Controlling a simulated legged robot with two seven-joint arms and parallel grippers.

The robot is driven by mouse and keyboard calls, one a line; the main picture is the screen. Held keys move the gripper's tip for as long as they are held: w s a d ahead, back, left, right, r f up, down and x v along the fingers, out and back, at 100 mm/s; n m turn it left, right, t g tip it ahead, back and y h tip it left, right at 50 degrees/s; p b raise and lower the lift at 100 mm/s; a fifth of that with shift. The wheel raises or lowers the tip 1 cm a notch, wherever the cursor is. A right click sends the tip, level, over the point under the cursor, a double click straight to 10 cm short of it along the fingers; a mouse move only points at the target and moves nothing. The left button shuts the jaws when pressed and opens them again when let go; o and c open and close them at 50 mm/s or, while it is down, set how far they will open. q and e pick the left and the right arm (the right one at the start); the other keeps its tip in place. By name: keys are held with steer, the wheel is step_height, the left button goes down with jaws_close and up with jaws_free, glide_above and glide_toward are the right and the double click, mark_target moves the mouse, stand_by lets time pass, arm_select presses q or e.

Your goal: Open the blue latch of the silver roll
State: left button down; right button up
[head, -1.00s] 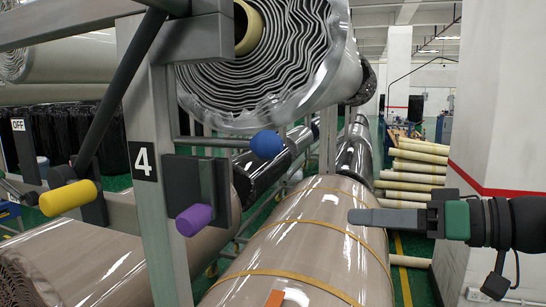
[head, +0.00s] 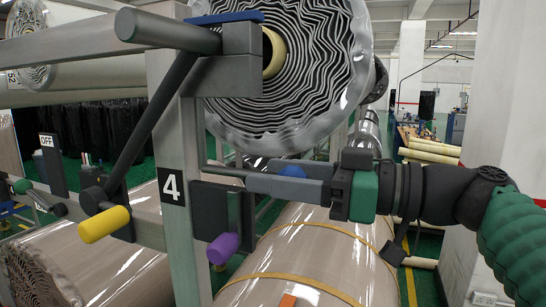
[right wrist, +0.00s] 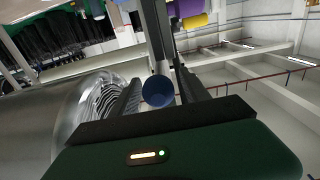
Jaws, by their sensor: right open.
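The silver roll (head: 285,75) hangs at the top centre of the head view, its wavy layered end facing me. The blue latch is a grey rod from the post, ending in a blue knob (head: 293,171) below the roll. My right gripper (head: 250,184) comes in from the right; its fingers partly cover the knob. In the right wrist view the blue knob (right wrist: 158,90) shows between the two open fingers (right wrist: 158,78). I cannot tell whether they touch it. My left gripper is not in view.
A grey post marked 4 (head: 172,188) stands left of centre. It carries a purple knob (head: 223,247) and a yellow knob (head: 104,224). A brown wrapped roll (head: 320,255) lies below the gripper. A white pillar (head: 505,100) stands at the right.

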steer(key=shift+x, duration=1.15)
steer(key=shift+d+f, duration=0.1)
steer(key=shift+d, duration=0.35)
steer(key=shift+c, duration=0.6)
steer(key=shift+d, duration=0.25)
steer(key=shift+c, duration=1.3)
steer(key=shift+d, duration=0.1)
steer(key=shift+c, duration=1.2)
steer(key=shift+s, duration=0.15)
jaws_close()
